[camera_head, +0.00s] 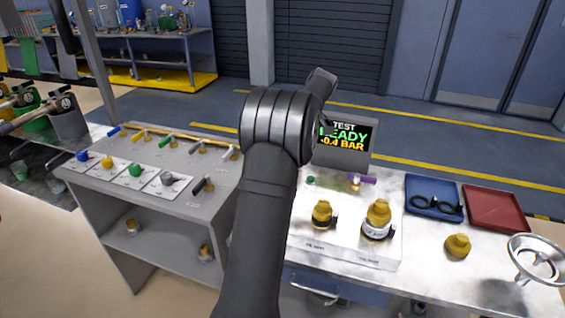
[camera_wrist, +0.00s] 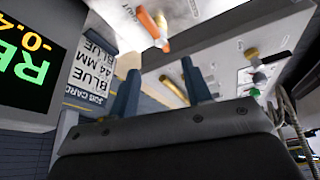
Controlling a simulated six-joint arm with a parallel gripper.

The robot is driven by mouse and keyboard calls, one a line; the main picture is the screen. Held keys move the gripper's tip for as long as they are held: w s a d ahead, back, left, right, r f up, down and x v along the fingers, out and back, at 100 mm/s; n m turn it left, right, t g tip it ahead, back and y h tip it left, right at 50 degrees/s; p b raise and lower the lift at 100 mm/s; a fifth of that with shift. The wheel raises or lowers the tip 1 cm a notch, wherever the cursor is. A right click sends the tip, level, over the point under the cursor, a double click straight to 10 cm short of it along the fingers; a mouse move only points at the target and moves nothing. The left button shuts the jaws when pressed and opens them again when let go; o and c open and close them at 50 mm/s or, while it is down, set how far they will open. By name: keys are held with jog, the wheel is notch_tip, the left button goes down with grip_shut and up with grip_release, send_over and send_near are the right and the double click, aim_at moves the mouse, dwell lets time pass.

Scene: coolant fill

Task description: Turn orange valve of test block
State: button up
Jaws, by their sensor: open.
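The test block (camera_head: 345,250) is a pale block on the right bench, with brass fittings on its top. In the wrist view, an orange handle (camera_wrist: 152,26) lies beyond my gripper, above the gap between the fingers. A second orange piece (camera_wrist: 174,88) shows in that gap. I cannot tell which of these belongs to the orange valve. My gripper (camera_wrist: 161,88) is open, its two dark fingers apart with nothing clearly held between them. In the head view my arm hides the gripper and part of the block; I cannot make out the orange valve there.
A display (camera_head: 343,138) reading "-0.4 BAR" stands behind the block; it is close at left in the wrist view (camera_wrist: 28,62), beside a job card (camera_wrist: 90,75). A purple handle (camera_head: 364,180), blue tray (camera_head: 433,198), red tray (camera_head: 497,208) and metal handwheel (camera_head: 537,259) are at right.

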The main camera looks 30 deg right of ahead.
jog(key=x, duration=1.2)
jog(key=shift+a+f, duration=0.1)
jog(key=shift+f, duration=0.05)
grip_shut()
